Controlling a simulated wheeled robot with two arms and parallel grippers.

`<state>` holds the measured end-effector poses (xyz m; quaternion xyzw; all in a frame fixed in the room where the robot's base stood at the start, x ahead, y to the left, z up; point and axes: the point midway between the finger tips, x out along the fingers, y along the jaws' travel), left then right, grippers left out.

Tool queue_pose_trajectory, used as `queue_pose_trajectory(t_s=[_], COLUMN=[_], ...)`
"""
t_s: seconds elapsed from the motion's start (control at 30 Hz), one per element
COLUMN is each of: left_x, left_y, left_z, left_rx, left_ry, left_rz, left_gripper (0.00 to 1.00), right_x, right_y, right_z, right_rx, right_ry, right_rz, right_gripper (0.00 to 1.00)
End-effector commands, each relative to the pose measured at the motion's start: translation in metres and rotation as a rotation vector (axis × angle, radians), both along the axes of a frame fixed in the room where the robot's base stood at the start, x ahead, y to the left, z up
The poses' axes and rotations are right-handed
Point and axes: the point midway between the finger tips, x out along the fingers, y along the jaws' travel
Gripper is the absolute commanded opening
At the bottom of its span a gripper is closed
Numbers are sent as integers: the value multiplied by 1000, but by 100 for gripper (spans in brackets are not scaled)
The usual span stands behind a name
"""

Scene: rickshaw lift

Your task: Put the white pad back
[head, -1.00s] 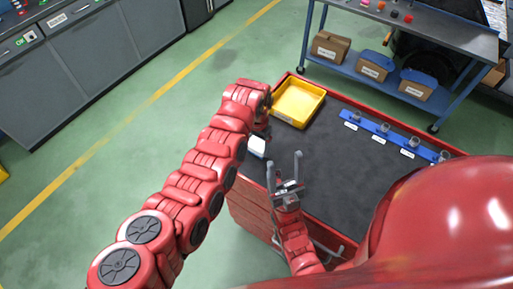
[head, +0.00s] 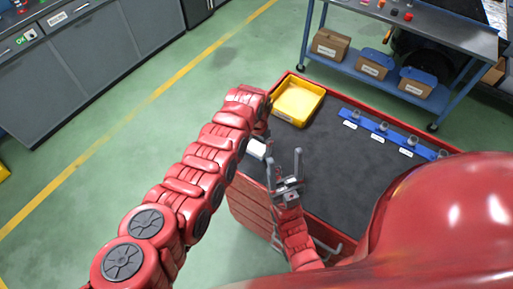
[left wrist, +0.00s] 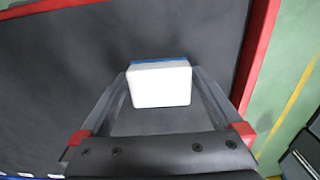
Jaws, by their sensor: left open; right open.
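The white pad (head: 257,149), a white block with a blue far edge, lies on the dark cart top near its left edge. In the left wrist view the pad (left wrist: 160,86) sits between the fingers of my left gripper (left wrist: 160,75), which is open. Its fingers are on either side of the pad; I cannot tell whether they touch it. In the head view my left arm mostly hides that gripper. My right gripper (head: 283,168) is open and empty, fingers pointing up the picture, just right of the pad.
A yellow tray (head: 298,102) stands in the cart's far left corner. A blue rack (head: 385,132) with several metal pieces and white labels lies along the far right side. The middle of the dark mat (head: 335,150) is clear. A shelf cart (head: 435,40) with boxes stands behind.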

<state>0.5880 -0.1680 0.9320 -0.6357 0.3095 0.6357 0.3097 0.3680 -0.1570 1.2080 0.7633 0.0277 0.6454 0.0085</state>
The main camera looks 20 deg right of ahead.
Motion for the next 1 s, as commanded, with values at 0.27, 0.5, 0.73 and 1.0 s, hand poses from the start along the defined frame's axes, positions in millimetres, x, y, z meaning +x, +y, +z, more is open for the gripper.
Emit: queue_pose_trajectory(t_s=[0.27,0.5,0.73,1.0], left_x=[2,2,1,0], left_y=[-1,-1,0,0], left_z=[24,70,113,123], left_rx=[-3,-6,-3,1], left_ry=[-4,-7,-2,1], left_rz=[0,1,1,0], left_gripper=[100,100,100,100], right_x=[0,0,0,0], right_y=[0,0,0,0], right_z=[-4,-25,-29,-30], right_rx=[0,0,0,0], right_ry=[0,0,0,0], right_rz=[0,0,0,0], right_gripper=[61,61,61,61])
